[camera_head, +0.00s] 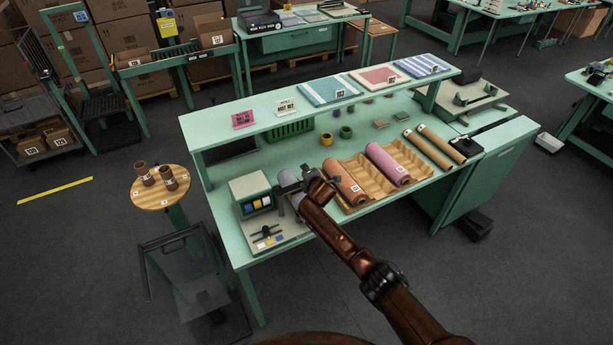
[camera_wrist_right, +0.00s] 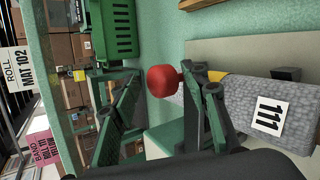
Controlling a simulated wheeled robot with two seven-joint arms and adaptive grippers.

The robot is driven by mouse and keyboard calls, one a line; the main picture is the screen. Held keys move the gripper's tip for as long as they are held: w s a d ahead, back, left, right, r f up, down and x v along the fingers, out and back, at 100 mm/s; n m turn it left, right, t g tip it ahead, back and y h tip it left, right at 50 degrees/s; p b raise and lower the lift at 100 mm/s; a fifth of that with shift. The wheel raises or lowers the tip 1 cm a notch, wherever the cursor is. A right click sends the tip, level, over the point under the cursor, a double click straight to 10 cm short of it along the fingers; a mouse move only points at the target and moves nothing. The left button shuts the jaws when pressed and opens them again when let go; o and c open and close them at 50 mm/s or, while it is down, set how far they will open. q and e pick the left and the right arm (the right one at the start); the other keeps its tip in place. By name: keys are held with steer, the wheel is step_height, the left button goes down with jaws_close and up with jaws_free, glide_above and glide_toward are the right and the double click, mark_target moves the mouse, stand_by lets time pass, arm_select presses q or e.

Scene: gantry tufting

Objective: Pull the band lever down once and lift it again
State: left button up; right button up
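The lever's round red knob (camera_wrist_right: 163,81) shows in the right wrist view, between the two dark fingers of my right gripper (camera_wrist_right: 158,74) and closer to the right-hand finger. The fingers are spread apart. I cannot tell whether one touches the knob. In the head view my right gripper (camera_head: 293,185) is over the front left of the green bench (camera_head: 228,226), beside the band machine (camera_head: 249,187), and hides the knob. A grey roll (camera_head: 297,202) with label 111 (camera_wrist_right: 268,116) lies beside the gripper. My left gripper is not in view.
A wooden cradle (camera_head: 417,160) with an orange roll (camera_head: 345,182) and a pink roll (camera_head: 388,164) lies right of my gripper. Brown rolls (camera_head: 443,143) lie further right. A raised shelf (camera_head: 270,120) runs along the back. A round stool (camera_head: 148,196) stands left.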

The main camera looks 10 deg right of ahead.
steer(key=shift+f, duration=0.1)
steer(key=shift+s+a, duration=0.1)
steer(key=shift+s, duration=0.15)
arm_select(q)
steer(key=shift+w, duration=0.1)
arm_select(e)
steer(key=v, duration=1.1)
steer(key=shift+s+r, duration=0.25)
